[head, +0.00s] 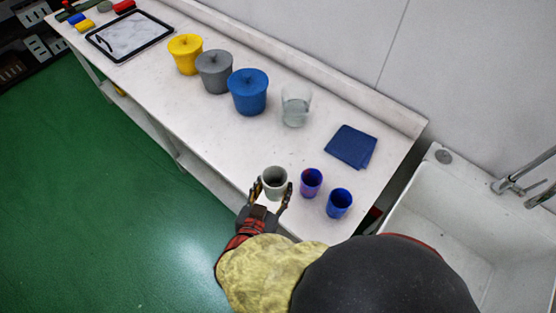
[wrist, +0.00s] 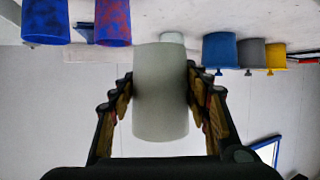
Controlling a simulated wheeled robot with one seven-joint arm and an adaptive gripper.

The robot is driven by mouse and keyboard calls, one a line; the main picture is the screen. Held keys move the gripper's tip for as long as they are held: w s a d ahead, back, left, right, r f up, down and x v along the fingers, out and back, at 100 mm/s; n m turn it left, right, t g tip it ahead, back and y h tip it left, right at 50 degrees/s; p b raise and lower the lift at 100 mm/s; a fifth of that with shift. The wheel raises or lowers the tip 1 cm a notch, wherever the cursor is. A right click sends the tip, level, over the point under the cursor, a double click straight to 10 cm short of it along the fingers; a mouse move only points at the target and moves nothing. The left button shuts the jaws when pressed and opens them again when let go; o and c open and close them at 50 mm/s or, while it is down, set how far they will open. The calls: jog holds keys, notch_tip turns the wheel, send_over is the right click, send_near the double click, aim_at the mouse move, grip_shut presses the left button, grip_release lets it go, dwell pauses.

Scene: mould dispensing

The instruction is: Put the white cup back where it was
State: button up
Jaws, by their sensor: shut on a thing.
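The white cup (head: 274,186) is upright at the front edge of the white table (head: 205,124), left of the two other cups. My gripper (head: 273,191) is shut on it, one finger on each side. In the wrist view the cup (wrist: 160,95) fills the middle between the fingers of my gripper (wrist: 160,108). I cannot tell whether its base touches the table. The cup's inside looks dark in the head view.
A red-and-blue mottled cup (head: 311,183) and a blue cup (head: 339,203) stand close on the right. Behind are a folded blue cloth (head: 351,147), a clear glass (head: 295,107), and blue (head: 248,92), grey (head: 214,72) and yellow (head: 185,55) lidded pots. A sink (head: 470,225) lies right.

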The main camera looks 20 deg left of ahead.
jog(key=f+b+x, duration=0.1)
jog(key=x, duration=0.4)
jog(key=s+f+b+x, duration=0.1)
jog(key=b+x, duration=0.1)
jog(key=x, duration=0.3)
jog(key=a+f+b+x, duration=0.1)
jog(key=x, duration=0.5)
jog(key=shift+s+a+r+b, duration=0.1)
jog(key=shift+s+b, duration=0.1)
jog(key=shift+b, duration=0.2)
jog(key=shift+w+f+b, duration=0.2)
jog(key=shift+f+b, duration=0.1)
jog(key=shift+f, duration=0.7)
jog(key=shift+w+f+b, duration=0.15)
jog(key=shift+f+b, duration=0.15)
jog(key=shift+f, duration=0.65)
jog(key=shift+f, duration=0.2)
jog(key=o, duration=1.3)
jog(key=shift+c, duration=0.2)
jog(key=shift+r, duration=0.1)
